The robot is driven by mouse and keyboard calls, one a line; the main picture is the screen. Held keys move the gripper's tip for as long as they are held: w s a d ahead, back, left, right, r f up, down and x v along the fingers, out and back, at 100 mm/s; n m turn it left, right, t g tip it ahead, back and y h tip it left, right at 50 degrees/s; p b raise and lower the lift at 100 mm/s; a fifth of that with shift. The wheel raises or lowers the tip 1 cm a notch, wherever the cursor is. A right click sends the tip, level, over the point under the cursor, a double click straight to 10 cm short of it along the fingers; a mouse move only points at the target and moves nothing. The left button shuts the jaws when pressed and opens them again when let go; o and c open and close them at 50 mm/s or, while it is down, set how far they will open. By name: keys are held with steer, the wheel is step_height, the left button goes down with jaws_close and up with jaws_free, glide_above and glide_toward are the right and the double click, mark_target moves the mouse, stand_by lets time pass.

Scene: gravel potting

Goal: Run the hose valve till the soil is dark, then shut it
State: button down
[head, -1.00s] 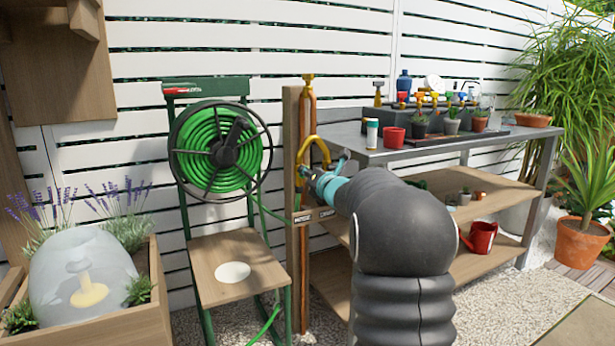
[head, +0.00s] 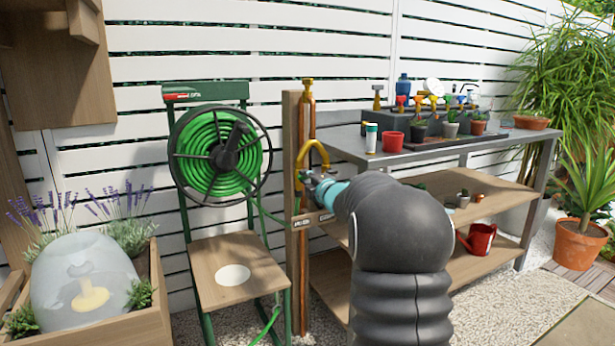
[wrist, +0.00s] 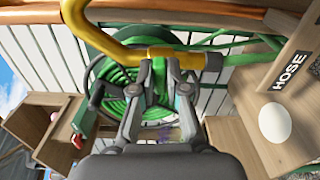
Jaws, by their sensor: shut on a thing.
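No water is visible.
A copper pipe (head: 307,230) runs along the post. A wooden shelf (head: 260,275) is under the reel. A grey potting bench (head: 400,157) with pots and bottles stands right, partly behind my arm. A cloudy dome (head: 65,265) sits in the planter; gravel lies below.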

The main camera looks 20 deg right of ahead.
steer(key=shift+m, duration=0.6)
steer(key=c, duration=1.2)
jaws_free()
steer(key=s, duration=1.2)
steer(key=shift+d, duration=0.25)
